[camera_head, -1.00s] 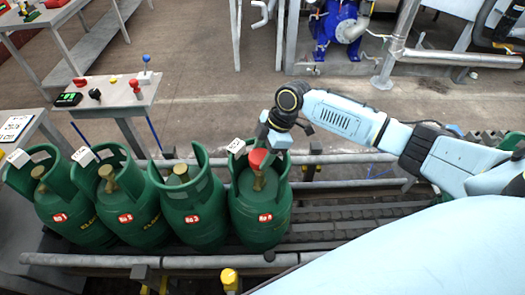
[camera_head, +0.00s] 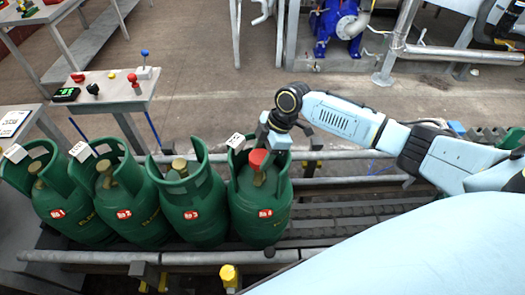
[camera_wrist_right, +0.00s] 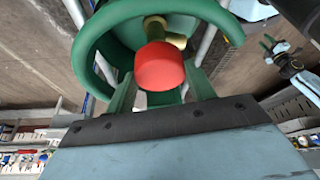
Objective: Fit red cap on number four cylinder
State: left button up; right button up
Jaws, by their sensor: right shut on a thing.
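The number four cylinder (camera_head: 262,222) is green and stands upright at the right end of a row, with a red and white No 4 label. The red cap (camera_head: 258,158) is at the brass valve on its top, inside the green collar. My right gripper (camera_head: 263,146) reaches in over the collar from behind and is shut on the cap. In the right wrist view the cap (camera_wrist_right: 160,67) sits between the fingers, in line with the brass valve (camera_wrist_right: 163,32). I cannot tell how far the cap is seated. My left gripper is not in view.
Cylinders No 3 (camera_head: 196,212), No 2 (camera_head: 134,218) and No 1 (camera_head: 64,218) stand close on the left, without red caps. Rails (camera_head: 190,258) run along the conveyor. A small table (camera_head: 112,100) with coloured knobs stands behind. The conveyor right of cylinder four is clear.

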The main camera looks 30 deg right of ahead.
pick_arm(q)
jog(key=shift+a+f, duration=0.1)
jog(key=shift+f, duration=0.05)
pick_arm(e)
jog(key=shift+f, duration=0.25)
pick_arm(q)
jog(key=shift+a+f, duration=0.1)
pick_arm(e)
jog(key=shift+f, duration=0.1)
jog(key=shift+f+b, duration=0.35)
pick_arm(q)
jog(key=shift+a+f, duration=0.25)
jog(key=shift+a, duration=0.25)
pick_arm(e)
jog(key=shift+f, duration=0.2)
jog(key=shift+f, duration=0.1)
